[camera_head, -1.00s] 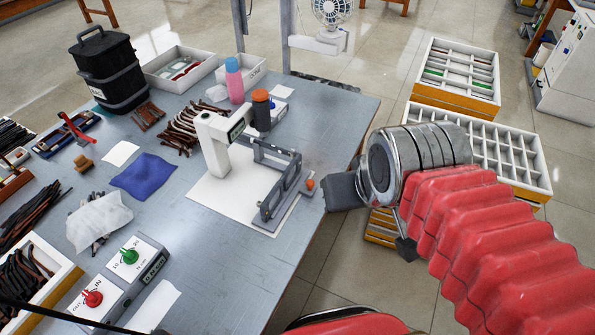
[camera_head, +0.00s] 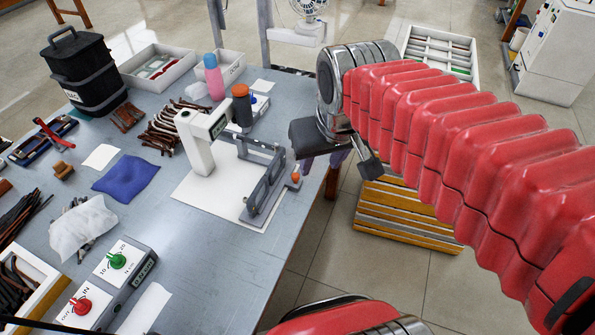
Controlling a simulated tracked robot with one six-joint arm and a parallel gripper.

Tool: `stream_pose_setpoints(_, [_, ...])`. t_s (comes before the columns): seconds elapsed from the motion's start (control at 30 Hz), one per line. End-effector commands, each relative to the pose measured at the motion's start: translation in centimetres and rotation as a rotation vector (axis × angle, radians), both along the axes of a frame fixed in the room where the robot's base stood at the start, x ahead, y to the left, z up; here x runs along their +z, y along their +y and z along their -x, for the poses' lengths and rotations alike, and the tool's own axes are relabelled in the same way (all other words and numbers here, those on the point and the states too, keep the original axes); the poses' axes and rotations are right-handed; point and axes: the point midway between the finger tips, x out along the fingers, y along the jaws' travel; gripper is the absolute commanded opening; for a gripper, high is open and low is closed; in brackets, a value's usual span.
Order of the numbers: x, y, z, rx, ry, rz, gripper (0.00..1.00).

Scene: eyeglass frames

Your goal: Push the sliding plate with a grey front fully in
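A white stand (camera_head: 197,140) with a small display sits on a white sheet on the table. Beside it is a grey metal fixture with an upright grey plate (camera_head: 262,192) and an orange knob (camera_head: 295,176) at its right end. Which part slides, and how far it is in, I cannot tell. My gripper (camera_head: 340,153) is beyond the table's right edge, right of the knob and apart from the fixture. Its two dark fingers are spread apart, with nothing seen between them.
An orange-capped dark bottle (camera_head: 241,105) and a pink bottle with a blue cap (camera_head: 213,76) stand behind the white stand. A blue cloth (camera_head: 126,176) lies to the left. The table (camera_head: 215,255) is bare in front of the sheet. Stacked trays (camera_head: 405,220) stand right of the table.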

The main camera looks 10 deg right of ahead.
Motion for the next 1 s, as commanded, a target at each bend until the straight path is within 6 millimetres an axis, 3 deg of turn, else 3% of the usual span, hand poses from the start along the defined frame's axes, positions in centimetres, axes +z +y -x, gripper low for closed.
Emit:
stream_pose_setpoints(0.47, [-2.5,0.1,-8.8,0.046,0.155,0.014,0.39])
stream_pose_setpoints(1.0, [-9.8,0.2,-18.0,0.101,0.325,0.021,0.39])
